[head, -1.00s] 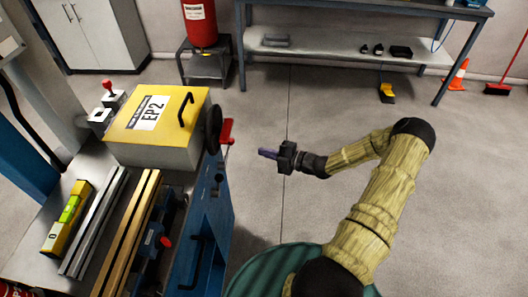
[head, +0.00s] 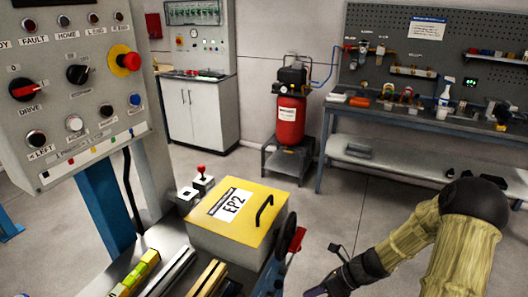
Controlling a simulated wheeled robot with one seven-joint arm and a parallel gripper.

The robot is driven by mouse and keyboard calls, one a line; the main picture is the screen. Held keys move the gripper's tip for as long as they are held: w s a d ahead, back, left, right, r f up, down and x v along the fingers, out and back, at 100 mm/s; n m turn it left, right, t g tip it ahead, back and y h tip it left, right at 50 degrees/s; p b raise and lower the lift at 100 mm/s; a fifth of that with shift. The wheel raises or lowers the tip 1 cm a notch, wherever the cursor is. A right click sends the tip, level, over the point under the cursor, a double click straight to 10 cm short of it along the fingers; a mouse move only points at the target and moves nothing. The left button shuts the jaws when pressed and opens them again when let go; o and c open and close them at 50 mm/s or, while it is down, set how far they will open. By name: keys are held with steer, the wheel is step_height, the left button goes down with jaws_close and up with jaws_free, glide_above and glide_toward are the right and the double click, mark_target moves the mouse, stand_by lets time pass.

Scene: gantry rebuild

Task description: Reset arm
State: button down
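My arm is at the lower right of the head view, its yellowish sleeved links bent at a black elbow. My gripper (head: 318,292) is at the bottom edge, partly cut off, to the right of the workbench and over open floor. Its dark fingers are too small and cropped to show whether they are apart. I see nothing clearly held in it.
A yellow-lidded EP2 box (head: 236,218) sits on the bench, with a red-handled part (head: 297,240) beside it. A control panel (head: 75,85) stands at left. A red compressor (head: 290,120) and a long workbench (head: 420,121) stand behind. Floor between is clear.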

steer(key=s+r+n+t+h+p, duration=0.1)
steer(key=s+r+n+h, duration=0.3)
steer(key=r+n, duration=0.5)
steer(key=s+d+r+n+t+h+p, duration=0.1)
steer(key=s+r+n+h, duration=0.4)
steer(key=n, duration=1.3)
steer(key=p+v, duration=0.1)
steer(key=v, duration=0.3)
steer(key=shift+d+r, duration=0.2)
steer(key=shift+r, duration=0.2)
